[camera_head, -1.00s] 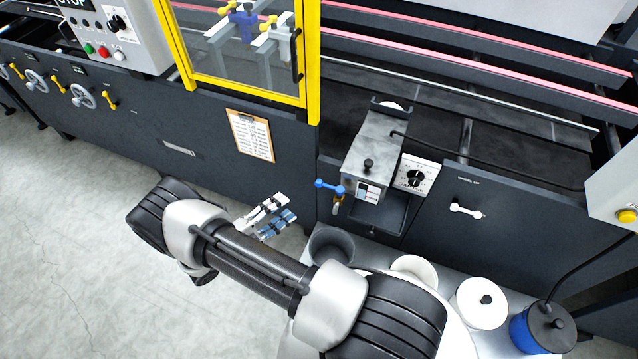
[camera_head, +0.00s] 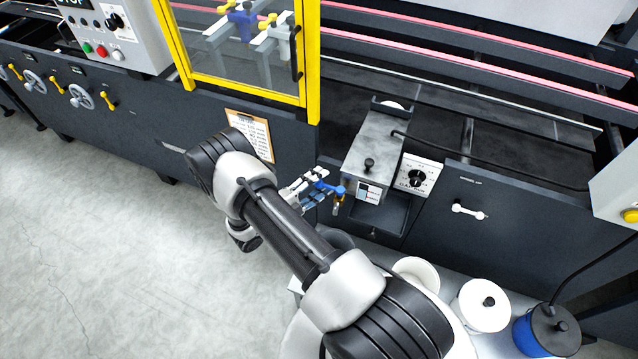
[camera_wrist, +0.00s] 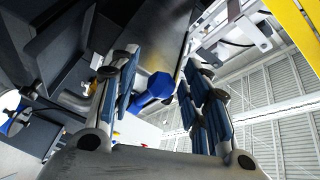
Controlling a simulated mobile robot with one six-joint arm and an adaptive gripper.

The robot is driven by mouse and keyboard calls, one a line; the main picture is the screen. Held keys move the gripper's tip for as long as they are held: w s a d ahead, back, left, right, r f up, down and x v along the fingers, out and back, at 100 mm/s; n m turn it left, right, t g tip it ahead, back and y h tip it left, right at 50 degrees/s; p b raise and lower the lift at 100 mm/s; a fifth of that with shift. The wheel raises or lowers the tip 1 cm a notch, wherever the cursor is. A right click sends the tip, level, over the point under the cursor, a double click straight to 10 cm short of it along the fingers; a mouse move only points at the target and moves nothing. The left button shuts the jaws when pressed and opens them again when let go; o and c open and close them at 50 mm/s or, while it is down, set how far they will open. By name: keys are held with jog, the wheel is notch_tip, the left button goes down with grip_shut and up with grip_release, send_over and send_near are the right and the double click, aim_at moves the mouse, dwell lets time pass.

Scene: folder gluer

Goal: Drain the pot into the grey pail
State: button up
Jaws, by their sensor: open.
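The metal glue pot (camera_head: 374,146) sits on the machine's side, with a black knob on its lid. A tap with a blue lever (camera_head: 328,187) and a brass spout (camera_head: 338,204) sticks out of its left side. My gripper (camera_head: 318,188) is at the blue lever, jaws open. In the wrist view the blue lever (camera_wrist: 154,88) lies between the two fingers of my gripper (camera_wrist: 155,90); contact cannot be told. The grey pail (camera_head: 338,240) stands below the tap, mostly hidden behind my arm.
A white container (camera_head: 417,272), a white lidded pot (camera_head: 482,305) and a blue pot with a dark lid (camera_head: 543,328) stand right of the pail. A dial box (camera_head: 416,176) is beside the glue pot. A yellow-framed guard (camera_head: 312,70) rises behind my gripper.

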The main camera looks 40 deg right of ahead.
jog(key=shift+c, duration=0.6)
grip_shut()
